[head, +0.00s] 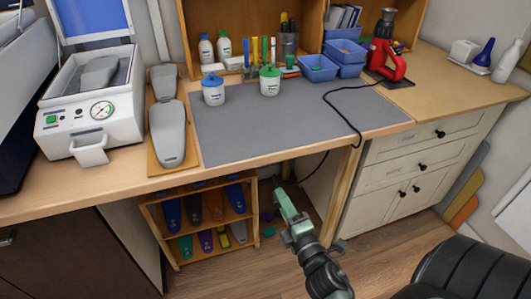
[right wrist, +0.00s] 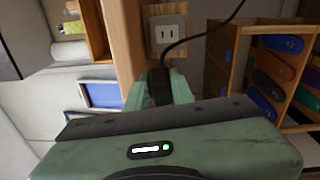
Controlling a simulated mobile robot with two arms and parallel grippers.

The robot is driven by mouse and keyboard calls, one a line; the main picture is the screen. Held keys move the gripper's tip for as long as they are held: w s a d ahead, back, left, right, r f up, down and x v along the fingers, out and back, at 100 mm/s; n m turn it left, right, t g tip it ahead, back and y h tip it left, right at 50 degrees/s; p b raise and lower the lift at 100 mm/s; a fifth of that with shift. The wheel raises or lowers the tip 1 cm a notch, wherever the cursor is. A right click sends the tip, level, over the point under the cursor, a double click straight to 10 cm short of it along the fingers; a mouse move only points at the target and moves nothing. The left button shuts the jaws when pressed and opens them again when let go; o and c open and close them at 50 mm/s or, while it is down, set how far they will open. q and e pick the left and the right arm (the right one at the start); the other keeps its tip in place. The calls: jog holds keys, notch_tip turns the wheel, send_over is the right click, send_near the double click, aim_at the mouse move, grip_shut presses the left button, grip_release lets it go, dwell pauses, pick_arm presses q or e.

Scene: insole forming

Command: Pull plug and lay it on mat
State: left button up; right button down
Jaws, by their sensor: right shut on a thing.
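The black plug (right wrist: 158,86) is between the green fingers of my right gripper (right wrist: 160,92), which is shut on it. In the right wrist view it is in front of a wall outlet (right wrist: 166,34) whose two visible slots are empty. In the head view my right gripper (head: 283,198) is below the bench's front edge, and the plug cannot be made out there. The black cord (head: 347,117) runs from a red tool (head: 387,62) across the grey mat (head: 285,128) and down over the bench edge. My left gripper is not in view.
Two lidded jars, blue (head: 213,90) and green (head: 270,80), stand on the mat's back edge. Its middle and front are mostly clear. A wooden rack (head: 204,222) with coloured insoles is under the bench. A bench leg (head: 340,198) stands near my right gripper.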

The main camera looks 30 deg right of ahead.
notch_tip(320, 180, up, 16)
jog(key=s+a+m+p, duration=0.1)
jog(key=a+p, duration=0.1)
jog(key=p, duration=1.4)
jog(key=shift+m+p, duration=0.4)
jog(key=shift+s+f, duration=0.1)
jog(key=shift+w+d+p, duration=0.35)
jog(key=shift+w+d, duration=2)
jog(key=shift+w, duration=0.15)
jog(key=shift+w+d+p, duration=0.35)
jog(key=shift+w+d, duration=2)
jog(key=shift+w, duration=0.15)
jog(key=shift+w+d+b, duration=0.4)
jog(key=shift+w+d, duration=1.6)
jog(key=shift+w, duration=0.25)
jog(key=shift+w+d+b, duration=1.05)
jog(key=shift+w+d, duration=1.6)
jog(key=shift+w, duration=0.25)
